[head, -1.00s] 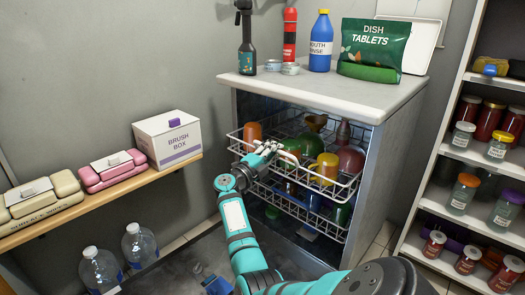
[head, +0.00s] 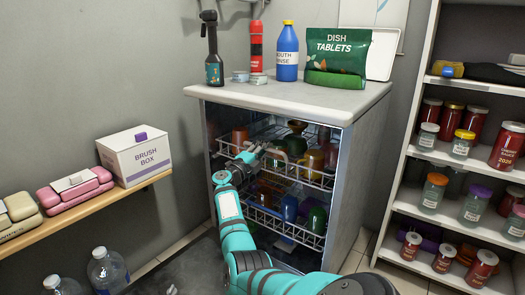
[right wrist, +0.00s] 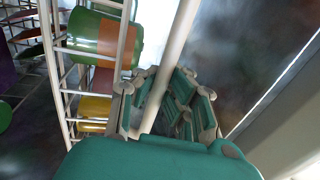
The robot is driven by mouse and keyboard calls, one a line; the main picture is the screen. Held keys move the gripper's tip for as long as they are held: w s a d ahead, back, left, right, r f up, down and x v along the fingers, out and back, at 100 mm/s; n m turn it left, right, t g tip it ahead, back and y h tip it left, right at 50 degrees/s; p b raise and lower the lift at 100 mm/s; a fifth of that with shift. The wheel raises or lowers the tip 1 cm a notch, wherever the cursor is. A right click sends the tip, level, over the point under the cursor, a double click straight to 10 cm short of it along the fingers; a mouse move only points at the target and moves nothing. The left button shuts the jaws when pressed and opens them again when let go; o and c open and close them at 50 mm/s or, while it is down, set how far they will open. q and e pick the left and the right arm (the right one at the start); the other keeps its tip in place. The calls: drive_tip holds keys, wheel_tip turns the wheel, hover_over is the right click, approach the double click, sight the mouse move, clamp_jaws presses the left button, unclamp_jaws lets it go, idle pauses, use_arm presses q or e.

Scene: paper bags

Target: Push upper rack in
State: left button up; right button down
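The upper rack (head: 314,182) is a white wire basket in the dishwasher, with coloured cups and dishes in it. Its front edge is close to the dishwasher opening. My right gripper (head: 254,154) is at the front of this rack. In the right wrist view, the fingers of my right gripper (right wrist: 166,78) lie on both sides of a pale bar (right wrist: 181,35), the rack's handle, and appear closed on it. A green and orange cup (right wrist: 108,38) stands behind the wires beside it. My left gripper is not in view.
The lower rack (head: 290,230) with more dishes is below. The worktop (head: 275,97) holds bottles and a green bag (head: 337,58). A shelf with jars (head: 425,160) stands at right. A wooden shelf (head: 100,208) with boxes is at left, above water bottles.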

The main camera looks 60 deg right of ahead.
drive_tip(key=shift+f, duration=0.15)
drive_tip(key=c, duration=1.4)
unclamp_jaws()
drive_tip(key=shift+o, duration=0.3)
drive_tip(key=shift+a, duration=0.1)
drive_tip(key=v, duration=1.1)
drive_tip(key=shift+a, duration=0.4)
drive_tip(key=shift+f, duration=0.1)
